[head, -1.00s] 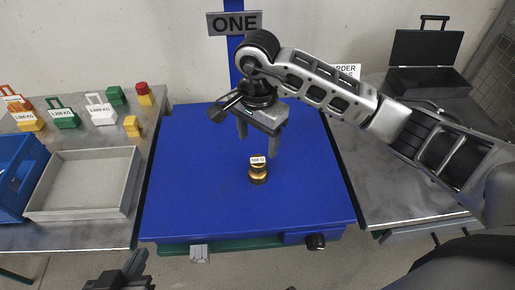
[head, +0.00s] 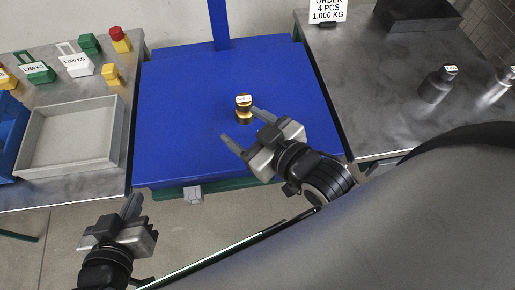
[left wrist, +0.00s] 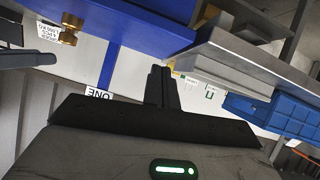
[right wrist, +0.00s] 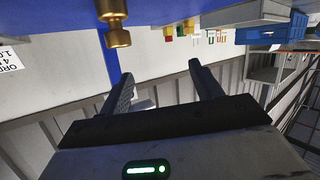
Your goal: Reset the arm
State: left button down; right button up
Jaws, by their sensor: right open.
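A brass weight (head: 243,108) with a white label stands upright on the blue scale platform (head: 185,100) in the head view. My right gripper (head: 241,125) is open and empty at the platform's front right, its fingertips pointing toward the weight. In the right wrist view the weight (right wrist: 115,28) shows beyond the left finger, not between the fingers (right wrist: 160,68). My left gripper (head: 132,203) is low in front of the left bench, its fingers together with nothing in them. They also show together in the left wrist view (left wrist: 160,72).
A grey tray (head: 117,128) and a blue bin (head: 12,135) are on the left bench, with labelled coloured blocks (head: 77,67) behind. The right bench (head: 365,80) holds a black case (head: 415,12), an order sign (head: 328,10) and dark metal weights (head: 436,88).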

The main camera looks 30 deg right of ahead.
jog(key=s+f+m+g, duration=0.2)
jog(key=s+f+m, duration=0.1)
jog(key=s+f, duration=0.1)
pick_arm(q)
jog(key=shift+g+y, duration=0.4)
jog(key=r+p, duration=0.2)
jog(key=p, duration=0.3)
jog(key=a+r+p, duration=0.1)
jog(key=r+p, duration=0.2)
jog(key=p, duration=0.3)
jog(key=shift+s+a+r, duration=0.1)
jog(key=shift+r, duration=0.05)
pick_arm(e)
jog(key=shift+g+h, duration=0.6)
jog(key=r, duration=0.2)
jog(key=d+r, duration=0.1)
jog(key=r, duration=0.2)
jog(key=shift+d+r, duration=0.25)
jog(key=shift+r, duration=0.1)
